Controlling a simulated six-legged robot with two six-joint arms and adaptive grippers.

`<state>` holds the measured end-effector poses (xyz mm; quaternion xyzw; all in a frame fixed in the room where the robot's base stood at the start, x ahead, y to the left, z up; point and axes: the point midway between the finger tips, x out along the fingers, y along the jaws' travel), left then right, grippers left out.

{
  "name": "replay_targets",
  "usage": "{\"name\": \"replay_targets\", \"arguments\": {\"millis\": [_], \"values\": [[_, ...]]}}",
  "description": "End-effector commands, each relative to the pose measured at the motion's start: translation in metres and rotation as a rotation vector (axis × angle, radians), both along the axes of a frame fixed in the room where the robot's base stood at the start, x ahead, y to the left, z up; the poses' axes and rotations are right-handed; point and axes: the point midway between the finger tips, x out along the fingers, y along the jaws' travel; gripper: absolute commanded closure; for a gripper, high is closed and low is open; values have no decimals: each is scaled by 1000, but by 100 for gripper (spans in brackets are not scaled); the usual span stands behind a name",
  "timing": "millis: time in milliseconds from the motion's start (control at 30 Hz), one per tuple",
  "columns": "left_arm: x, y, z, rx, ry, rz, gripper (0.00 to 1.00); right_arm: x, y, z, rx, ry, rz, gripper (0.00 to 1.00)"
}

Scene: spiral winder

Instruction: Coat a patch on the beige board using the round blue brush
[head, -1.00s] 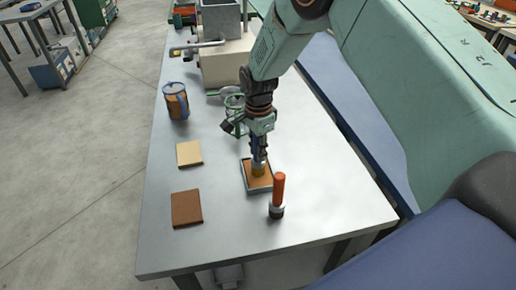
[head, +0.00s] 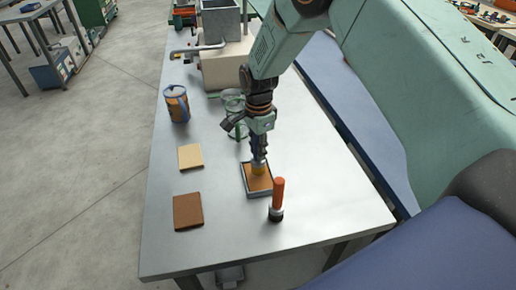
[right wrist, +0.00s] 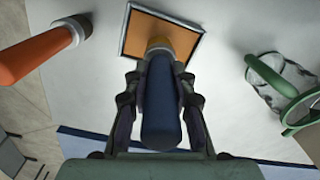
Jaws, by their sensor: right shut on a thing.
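My right gripper (head: 259,152) is shut on the round blue brush, and its fingers (right wrist: 160,105) also show in the right wrist view. I cannot tell how deep the tip sits. The beige board (head: 190,157) lies flat on the table, left of the tray and apart from the brush. My left gripper is not in view.
A brown board (head: 188,212) lies nearer than the beige one. An orange-handled brush (head: 278,195) stands upright close to the tray's right. A blue-and-orange can (head: 177,104), a green-rimmed clear vessel (head: 235,112) and a beige machine (head: 225,68) stand farther back. The front table (head: 235,240) is clear.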

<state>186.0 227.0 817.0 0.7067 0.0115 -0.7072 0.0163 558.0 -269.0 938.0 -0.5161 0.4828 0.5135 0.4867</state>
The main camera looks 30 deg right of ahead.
Motion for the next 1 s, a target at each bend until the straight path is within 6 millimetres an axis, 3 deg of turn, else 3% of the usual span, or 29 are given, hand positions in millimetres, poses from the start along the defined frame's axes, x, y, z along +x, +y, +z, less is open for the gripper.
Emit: {"name": "replay_targets", "arguments": {"millis": [600,1000], "values": [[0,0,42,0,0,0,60,1,0,46,0,-2,0,100],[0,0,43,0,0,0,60,1,0,48,0,-2,0,100]]}}
